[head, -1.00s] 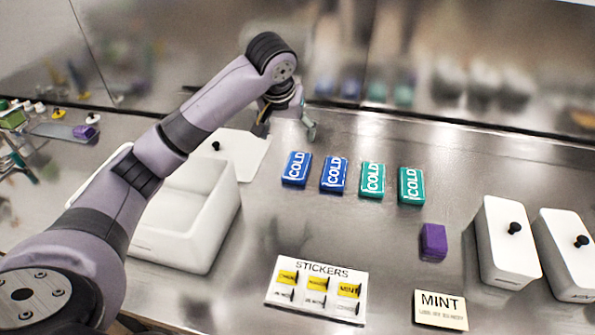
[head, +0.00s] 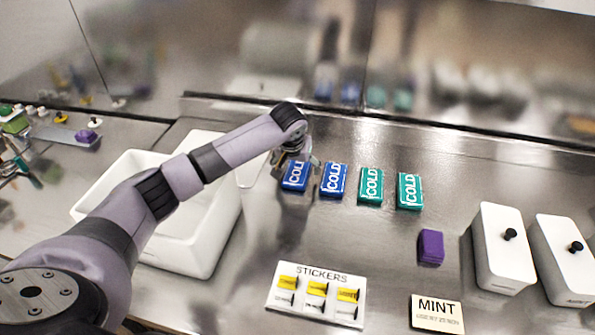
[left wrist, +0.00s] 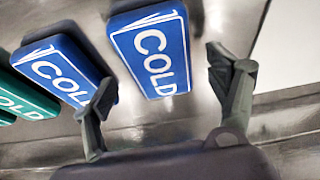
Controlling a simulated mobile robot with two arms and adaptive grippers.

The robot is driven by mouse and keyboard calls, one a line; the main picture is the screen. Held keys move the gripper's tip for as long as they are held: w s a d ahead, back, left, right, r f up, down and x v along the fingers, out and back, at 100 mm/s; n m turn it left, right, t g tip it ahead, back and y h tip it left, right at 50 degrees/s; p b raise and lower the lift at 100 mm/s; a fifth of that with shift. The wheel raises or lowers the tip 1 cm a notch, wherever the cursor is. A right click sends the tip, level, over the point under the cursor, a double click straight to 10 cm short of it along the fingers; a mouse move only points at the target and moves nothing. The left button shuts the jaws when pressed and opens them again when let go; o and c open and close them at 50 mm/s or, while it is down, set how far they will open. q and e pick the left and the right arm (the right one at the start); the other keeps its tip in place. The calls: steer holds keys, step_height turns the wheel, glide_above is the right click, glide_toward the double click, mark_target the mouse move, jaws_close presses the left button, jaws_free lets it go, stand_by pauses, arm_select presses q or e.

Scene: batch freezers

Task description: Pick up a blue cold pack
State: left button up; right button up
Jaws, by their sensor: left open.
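Two blue cold packs lie flat on the steel counter, the left one (head: 294,178) and the second one (head: 334,181). Two teal packs (head: 370,187) continue the row to the right. My left gripper (head: 300,160) is over the left blue pack and hides part of its top. In the left wrist view, the left blue pack (left wrist: 152,48) shows between the open fingers of my left gripper (left wrist: 162,78). The second blue pack (left wrist: 62,70) is beside it, partly behind one finger. Whether a finger touches either pack cannot be told. My right gripper is out of view.
A white open bin (head: 190,244) stands left, under my arm. A sticker board (head: 316,294), a MINT sign (head: 437,314), a purple block (head: 430,247) and two white lidded tubs (head: 503,262) are nearer the front and right. The counter between is clear.

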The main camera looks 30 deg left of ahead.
arm_select(q)
steer(key=shift+w+f, duration=0.2)
steer(key=shift+f, duration=0.25)
steer(key=shift+a, duration=0.1)
steer(key=c, duration=1.4)
